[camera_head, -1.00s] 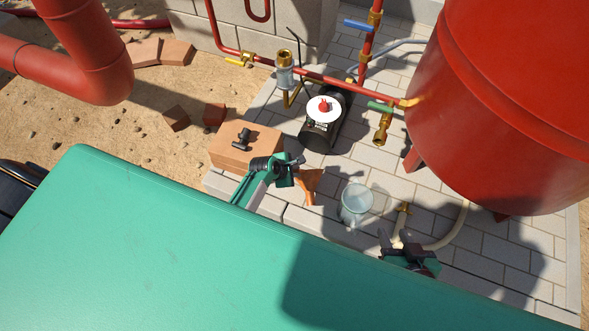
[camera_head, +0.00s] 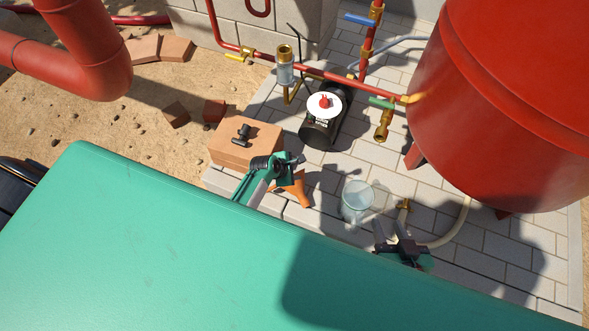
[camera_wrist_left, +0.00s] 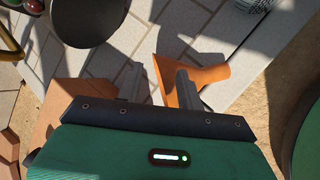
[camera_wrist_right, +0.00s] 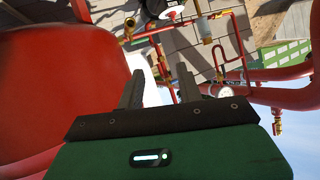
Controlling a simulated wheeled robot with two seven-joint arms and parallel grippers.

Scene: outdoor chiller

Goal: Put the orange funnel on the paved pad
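The orange funnel (camera_head: 290,190) lies tilted at the near edge of the paved pad (camera_head: 340,160), right of the brick stack. My left gripper (camera_head: 297,164) is over the funnel and partly hides it. In the left wrist view the funnel (camera_wrist_left: 211,76) shows between and behind the fingers (camera_wrist_left: 159,86), which stand apart; one finger overlaps it. I cannot tell whether that finger touches it. My right gripper (camera_head: 393,230) is open and empty at the pad's near side, and its spread fingers (camera_wrist_right: 159,88) show in the right wrist view.
A clear container (camera_head: 356,202) stands between my grippers. A brick stack (camera_head: 262,140) carries a black fitting (camera_head: 242,134). A black pump (camera_head: 318,132), pipes and a large red tank (camera_head: 500,120) stand behind. A pale hose (camera_head: 458,228) lies at right.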

